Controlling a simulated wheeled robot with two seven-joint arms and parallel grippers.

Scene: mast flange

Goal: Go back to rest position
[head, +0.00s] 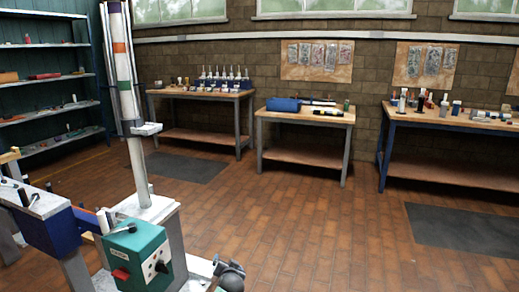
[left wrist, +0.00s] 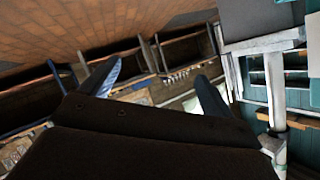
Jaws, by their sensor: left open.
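In the head view my left gripper (head: 222,266) shows only as a small dark and grey shape at the bottom edge, right of the green box. In the left wrist view my left gripper (left wrist: 158,70) has two bluish fingers spread apart with nothing between them. The pale mast (head: 137,165) stands upright on its pedestal, with a white flange on it. The mast also shows at the right of the left wrist view (left wrist: 276,95), clear of the fingers. My right gripper is in neither view.
A green control box (head: 137,252) with a red button and a blue block (head: 48,228) stand at lower left. Three work tables with tools line the back wall, and a shelf unit (head: 48,75) stands at left.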

